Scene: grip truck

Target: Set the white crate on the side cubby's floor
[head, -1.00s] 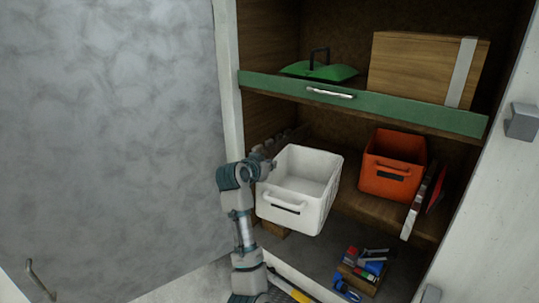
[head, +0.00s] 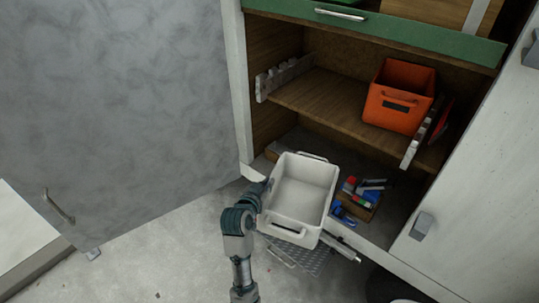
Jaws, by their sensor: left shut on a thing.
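The white crate (head: 297,190) is an empty open-topped bin with handles at its ends, in the middle of the head view. My left gripper (head: 266,190) is shut on the crate at its left side; the fingertips are mostly hidden by the crate. The crate is held in front of the cubby's low opening. The side cubby's floor (head: 285,146) shows as a dark grey strip behind the crate, below the wooden shelf. My right gripper is not in view.
An orange crate (head: 397,97) stands on the wooden shelf (head: 325,104). Small tools in a wooden box (head: 365,205) sit on the cubby floor, right of the white crate. A grey door (head: 130,110) stands open at left; a white door (head: 470,190) is at right.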

